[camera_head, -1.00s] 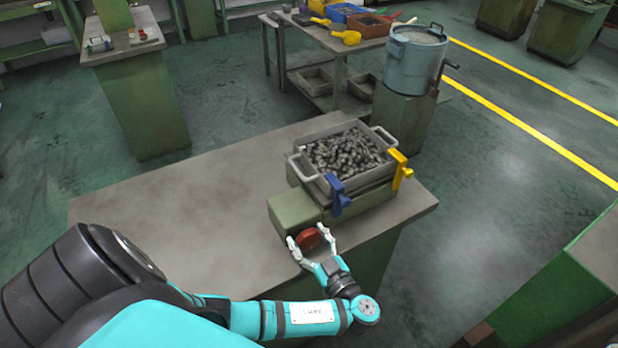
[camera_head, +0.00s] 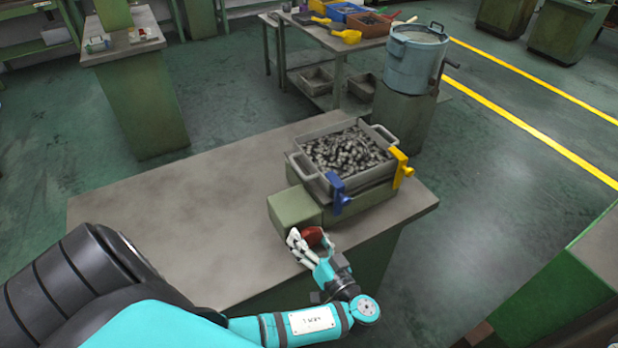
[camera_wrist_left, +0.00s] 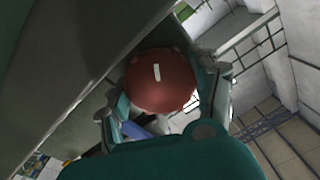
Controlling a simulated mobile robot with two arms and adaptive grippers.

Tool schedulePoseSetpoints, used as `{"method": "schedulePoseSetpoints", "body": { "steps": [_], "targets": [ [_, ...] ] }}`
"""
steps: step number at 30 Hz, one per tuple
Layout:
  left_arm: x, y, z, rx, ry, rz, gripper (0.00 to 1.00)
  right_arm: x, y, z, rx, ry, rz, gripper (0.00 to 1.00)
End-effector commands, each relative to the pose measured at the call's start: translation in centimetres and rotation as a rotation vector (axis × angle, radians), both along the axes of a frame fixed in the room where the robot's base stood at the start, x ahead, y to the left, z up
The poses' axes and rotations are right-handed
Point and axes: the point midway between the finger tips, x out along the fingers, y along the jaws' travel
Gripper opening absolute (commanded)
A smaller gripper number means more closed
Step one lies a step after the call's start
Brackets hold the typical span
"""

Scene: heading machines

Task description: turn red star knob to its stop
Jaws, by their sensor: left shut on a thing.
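The red star knob (camera_head: 313,237) sits at the front end of a green box (camera_head: 294,208) on the bench. In the left wrist view the knob (camera_wrist_left: 160,82) fills the middle, with a short white mark on its face. My left gripper (camera_head: 306,243) is shut on the knob, with a finger on either side of it; the fingers also show in the left wrist view (camera_wrist_left: 163,103). The fingers partly hide the knob in the head view. My right gripper is not in view.
A metal tray of small dark parts (camera_head: 345,150) stands behind the knob, with a blue clamp (camera_head: 338,190) and a yellow clamp (camera_head: 401,169) at its near side. The bench top (camera_head: 190,210) to the left is clear.

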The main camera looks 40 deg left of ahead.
Motion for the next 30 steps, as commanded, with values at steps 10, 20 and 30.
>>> {"method": "schedulePoseSetpoints", "body": {
  "steps": [10, 20, 30],
  "targets": [
    [-0.01, -0.02, -0.02, 0.016, 0.040, 0.000, 0.32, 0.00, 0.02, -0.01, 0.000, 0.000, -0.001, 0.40],
    [-0.01, -0.03, -0.02, 0.015, 0.038, 0.000, 0.74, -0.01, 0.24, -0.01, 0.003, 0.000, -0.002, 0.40],
    [-0.01, -0.03, -0.01, 0.015, 0.038, 0.000, 0.87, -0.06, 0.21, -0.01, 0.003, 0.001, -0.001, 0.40]
  ]
}}
